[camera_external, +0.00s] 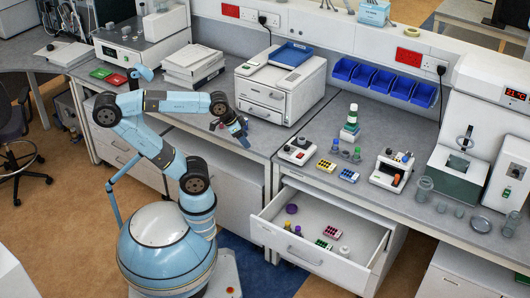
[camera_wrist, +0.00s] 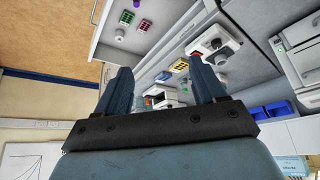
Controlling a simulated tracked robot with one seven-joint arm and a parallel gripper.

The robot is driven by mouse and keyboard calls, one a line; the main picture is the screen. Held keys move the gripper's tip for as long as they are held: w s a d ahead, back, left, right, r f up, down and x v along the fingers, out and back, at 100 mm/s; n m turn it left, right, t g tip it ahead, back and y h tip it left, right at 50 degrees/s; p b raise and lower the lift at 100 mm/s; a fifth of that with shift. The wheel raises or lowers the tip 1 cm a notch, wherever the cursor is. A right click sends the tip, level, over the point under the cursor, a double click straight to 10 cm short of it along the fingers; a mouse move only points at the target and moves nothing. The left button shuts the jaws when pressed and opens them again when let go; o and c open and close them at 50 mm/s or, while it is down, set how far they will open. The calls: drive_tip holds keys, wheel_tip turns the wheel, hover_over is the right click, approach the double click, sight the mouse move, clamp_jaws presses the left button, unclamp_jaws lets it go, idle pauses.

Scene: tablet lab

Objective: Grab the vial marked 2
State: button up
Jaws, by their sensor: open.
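My gripper (camera_external: 240,130) is in front of the bench, left of the open drawer; its two dark fingers (camera_wrist: 163,72) are spread with nothing between them. Small capped vials stand in the open drawer (camera_external: 262,219), one dark with a yellow cap (camera_external: 288,225) and one beside it (camera_external: 298,230). More capped vials (camera_external: 357,153) stand on the bench near a white-and-green bottle (camera_external: 351,118). The number on any vial is too small to read, so I cannot tell which is marked 2. In the wrist view, the drawer (camera_wrist: 108,28) is at the top.
The drawer also holds a purple round item (camera_external: 291,209), a pink rack (camera_external: 332,232) and a white round pot (camera_external: 344,251). A yellow rack (camera_external: 326,166), a blue rack (camera_external: 348,175) and a white device (camera_external: 298,151) stand on the bench. A printer-like box (camera_external: 280,87) stands behind my gripper.

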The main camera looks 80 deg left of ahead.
drive_tip(key=shift+c, duration=0.7)
